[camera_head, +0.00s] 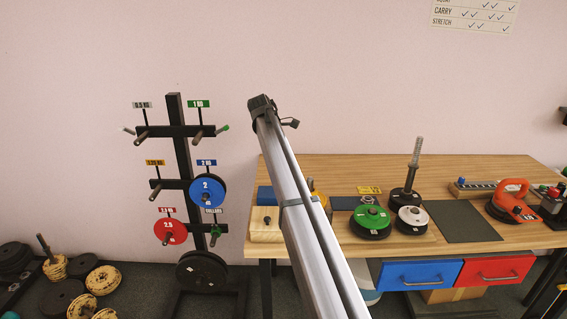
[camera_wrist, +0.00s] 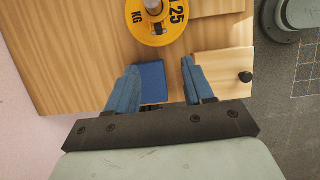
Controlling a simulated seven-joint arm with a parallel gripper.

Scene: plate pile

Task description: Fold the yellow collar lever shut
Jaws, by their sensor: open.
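My gripper (camera_wrist: 158,68) shows in the wrist view with two blue fingers, open and empty, above the wooden table. In the head view I cannot make it out. A yellow 1.25 KG plate (camera_wrist: 157,24) with a metal bar end (camera_wrist: 153,6) in its middle lies beyond the fingertips at the top of the wrist view, partly cut off. In the head view a bit of yellow (camera_head: 310,184) shows behind my arm. I cannot make out a yellow collar lever in either view, so its position cannot be told.
A blue pad (camera_wrist: 152,82) lies below the fingers, and a wooden block (camera_wrist: 222,70) with a black knob lies to the right. Green-topped plates (camera_head: 371,218), an upright bar (camera_head: 415,165) and a dark mat (camera_head: 466,222) are on the table (camera_head: 340,163). A plate rack (camera_head: 180,140) stands left.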

